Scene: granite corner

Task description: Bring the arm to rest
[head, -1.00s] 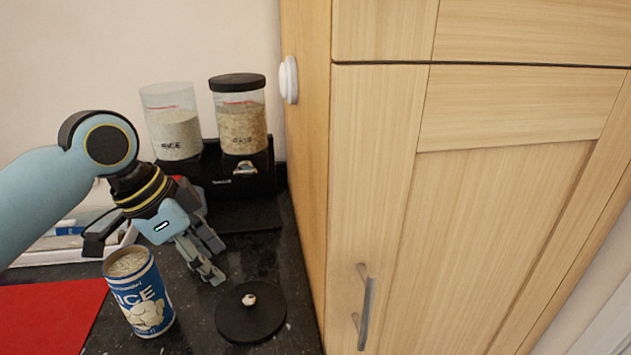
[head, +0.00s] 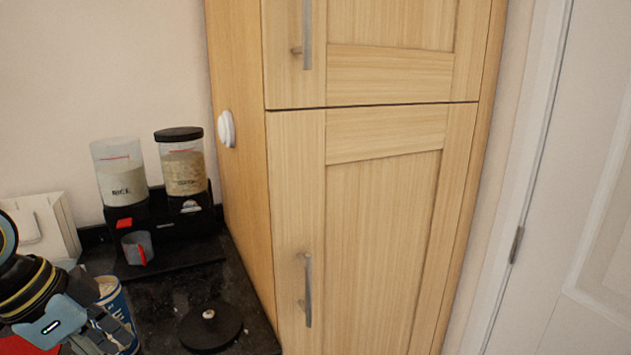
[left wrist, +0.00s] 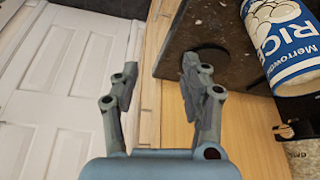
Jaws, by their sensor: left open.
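My left gripper (left wrist: 158,85) is open and empty in the left wrist view, with its two fingers apart. In the head view my left gripper (head: 108,335) is at the lower left, in front of the blue rice can (head: 118,305), which it partly hides. The can also shows at the upper right of the left wrist view (left wrist: 290,45), apart from the fingers. My right gripper is in neither current view.
A dispenser (head: 165,240) with a rice container (head: 122,180) and an oats container (head: 184,168) stands at the back. A grey cup (head: 137,248) is at its front. A round black lid (head: 210,326) lies on the dark counter. A tall wooden cupboard (head: 380,230) stands right of it.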

